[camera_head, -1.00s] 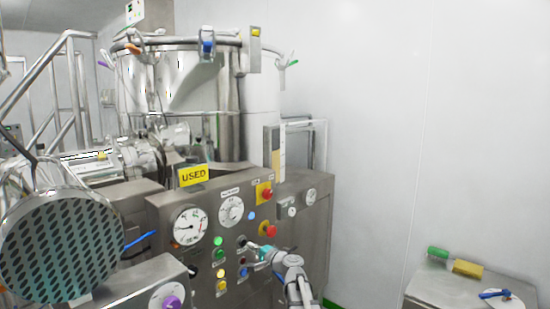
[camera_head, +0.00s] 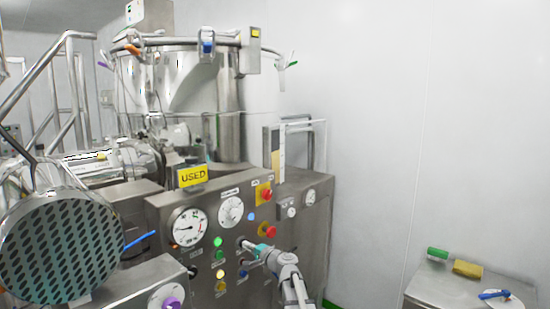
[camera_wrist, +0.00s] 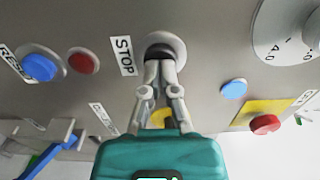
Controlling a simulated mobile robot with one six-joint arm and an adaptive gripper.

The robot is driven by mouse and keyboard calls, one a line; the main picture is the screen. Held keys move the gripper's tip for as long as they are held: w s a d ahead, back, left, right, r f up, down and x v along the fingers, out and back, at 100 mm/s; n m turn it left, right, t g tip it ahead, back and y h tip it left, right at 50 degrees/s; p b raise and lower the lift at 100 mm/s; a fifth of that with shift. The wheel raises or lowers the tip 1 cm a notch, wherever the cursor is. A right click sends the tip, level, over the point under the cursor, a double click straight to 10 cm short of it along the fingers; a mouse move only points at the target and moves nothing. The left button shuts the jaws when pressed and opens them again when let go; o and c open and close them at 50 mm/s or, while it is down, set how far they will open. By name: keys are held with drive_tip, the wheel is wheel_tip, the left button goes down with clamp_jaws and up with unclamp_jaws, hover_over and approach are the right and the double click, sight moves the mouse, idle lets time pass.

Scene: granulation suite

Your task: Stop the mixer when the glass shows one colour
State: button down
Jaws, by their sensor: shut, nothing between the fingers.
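My gripper (camera_head: 245,243) is shut and empty, its tips against the mixer's control panel (camera_head: 170,205). In the wrist view, the closed fingertips (camera_wrist: 160,64) are at a dark round button (camera_wrist: 158,50) in a pale ring, beside the STOP label (camera_wrist: 124,56). They cover part of the button; I cannot tell whether it is pressed in. A tall narrow glass strip (camera_head: 275,150) stands right of the steel vessel (camera_head: 229,125). It looks grey-brown with a paler cream part beside and below; whether its contents are one colour is too small to tell.
Around the button are a blue RESET button (camera_wrist: 40,67), a red lamp (camera_wrist: 83,62), a blue lamp (camera_wrist: 234,89) and a red knob on a yellow plate (camera_wrist: 265,124). A steel table (camera_head: 450,290) with small items stands at right. A perforated round cover (camera_head: 60,250) is at left.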

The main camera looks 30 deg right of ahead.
drive_tip(key=shift+w+a, duration=0.1)
drive_tip(key=shift+w, duration=0.15)
drive_tip(key=shift+s, duration=0.15)
drive_tip(key=v, duration=0.6)
drive_tip(key=shift+s, duration=0.4)
idle(0.5)
idle(0.9)
